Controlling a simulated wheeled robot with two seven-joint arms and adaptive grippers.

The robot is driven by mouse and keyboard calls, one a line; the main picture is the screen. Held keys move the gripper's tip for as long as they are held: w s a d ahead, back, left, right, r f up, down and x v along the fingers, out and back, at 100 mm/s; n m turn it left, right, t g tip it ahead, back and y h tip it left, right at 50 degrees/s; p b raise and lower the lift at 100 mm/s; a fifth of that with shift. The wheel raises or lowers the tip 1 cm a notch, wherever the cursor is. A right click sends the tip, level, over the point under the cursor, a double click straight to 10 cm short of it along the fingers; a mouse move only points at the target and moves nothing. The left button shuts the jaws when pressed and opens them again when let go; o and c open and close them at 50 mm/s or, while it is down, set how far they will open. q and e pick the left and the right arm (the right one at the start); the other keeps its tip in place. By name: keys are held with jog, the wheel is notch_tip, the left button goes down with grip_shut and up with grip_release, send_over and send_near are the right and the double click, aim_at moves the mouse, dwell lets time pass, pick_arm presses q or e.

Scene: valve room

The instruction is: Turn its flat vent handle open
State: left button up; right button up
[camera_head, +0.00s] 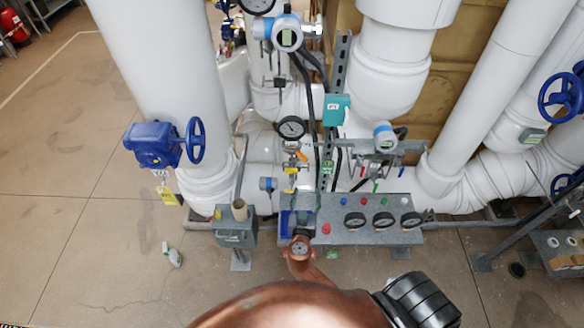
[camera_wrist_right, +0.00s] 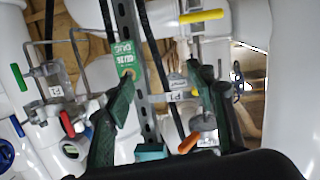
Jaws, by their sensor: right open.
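A short flat orange handle (camera_head: 302,156) sits on the small fittings under a round gauge (camera_head: 291,127). The orange handle also shows in the right wrist view (camera_wrist_right: 188,143), tilted, beside the right-hand finger. Yellow handles are on the same line, one at the top of the wrist view (camera_wrist_right: 201,15). No readable label shows which handle is the vent. My right gripper (camera_head: 302,222) is over the panel, below the handles in the head view. In the wrist view its two green fingers (camera_wrist_right: 160,74) are apart, with nothing held between them. My left gripper is not in view.
A grey panel (camera_head: 340,232) with several gauges and buttons lies right of my gripper. A metal strut (camera_wrist_right: 136,52) and black hoses run close behind the fingers. Blue handwheels (camera_head: 195,140) and thick white pipes (camera_head: 165,70) stand around. Open floor (camera_head: 90,240) is at left.

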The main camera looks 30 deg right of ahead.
aim_at(291, 172)
jog(key=w+a+r+t, duration=0.3)
jog(key=w+a+r, duration=0.1)
jog(key=r, duration=0.1)
jog(key=shift+y, duration=0.3)
jog(key=p+x, duration=0.3)
jog(key=x, duration=0.3)
jog(key=shift+w+f, duration=0.15)
jog(key=shift+w+d+f, duration=0.1)
jog(key=shift+w+d, duration=0.1)
jog(key=shift+w, duration=0.15)
jog(key=c, duration=1.2)
